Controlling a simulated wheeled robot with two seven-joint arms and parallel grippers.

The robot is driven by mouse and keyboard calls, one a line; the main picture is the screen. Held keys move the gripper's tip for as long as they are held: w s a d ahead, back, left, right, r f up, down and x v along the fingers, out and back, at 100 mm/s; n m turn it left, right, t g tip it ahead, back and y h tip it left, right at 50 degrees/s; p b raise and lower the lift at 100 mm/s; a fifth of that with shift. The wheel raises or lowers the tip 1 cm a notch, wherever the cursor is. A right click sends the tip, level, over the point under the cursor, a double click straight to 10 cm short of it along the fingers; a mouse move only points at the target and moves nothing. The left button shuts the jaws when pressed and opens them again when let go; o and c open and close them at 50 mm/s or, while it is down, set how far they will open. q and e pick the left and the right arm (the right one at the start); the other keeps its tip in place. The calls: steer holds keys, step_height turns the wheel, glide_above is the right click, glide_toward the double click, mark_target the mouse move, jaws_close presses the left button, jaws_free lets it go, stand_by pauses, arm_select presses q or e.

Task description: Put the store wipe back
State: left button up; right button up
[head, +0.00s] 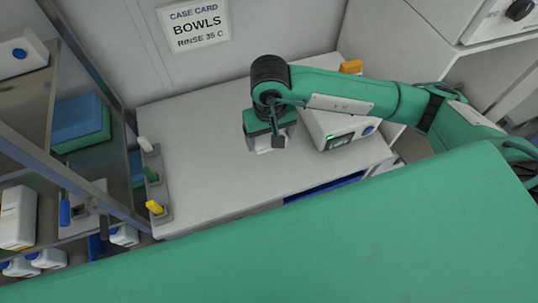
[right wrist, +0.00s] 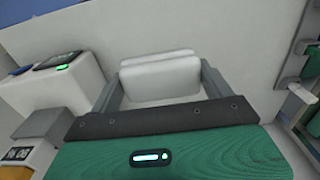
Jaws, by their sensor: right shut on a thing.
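My right gripper (head: 268,145) is over the middle of the white counter, pointing down. In the right wrist view its two grey fingers (right wrist: 158,88) are closed on a white, folded, pad-like thing, which looks like the wipe (right wrist: 160,75). In the head view only a small pale part of the wipe (head: 264,150) shows under the gripper. I cannot tell whether it touches the counter. My left gripper is not in view.
The counter (head: 215,190) is clear left of the gripper. A white device (head: 330,125) with a green-lit display stands close right. A grey strip (head: 153,185) with white, green and yellow pieces lines the left edge. Shelves (head: 40,150) stand left. A green surface (head: 330,240) fills the foreground.

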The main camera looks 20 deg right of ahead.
steer(key=p, duration=0.3)
glide_above(270, 166)
step_height(270, 166, down, 9)
steer(key=shift+r, duration=0.1)
step_height(270, 166, down, 4)
steer(key=shift+r+p, duration=0.1)
steer(key=shift+p, duration=0.55)
steer(key=shift+f, duration=0.45)
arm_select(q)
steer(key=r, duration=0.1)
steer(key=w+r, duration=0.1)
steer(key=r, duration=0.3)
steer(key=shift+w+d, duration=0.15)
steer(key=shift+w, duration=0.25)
arm_select(e)
steer(key=shift+f, duration=0.1)
steer(key=o, duration=0.9)
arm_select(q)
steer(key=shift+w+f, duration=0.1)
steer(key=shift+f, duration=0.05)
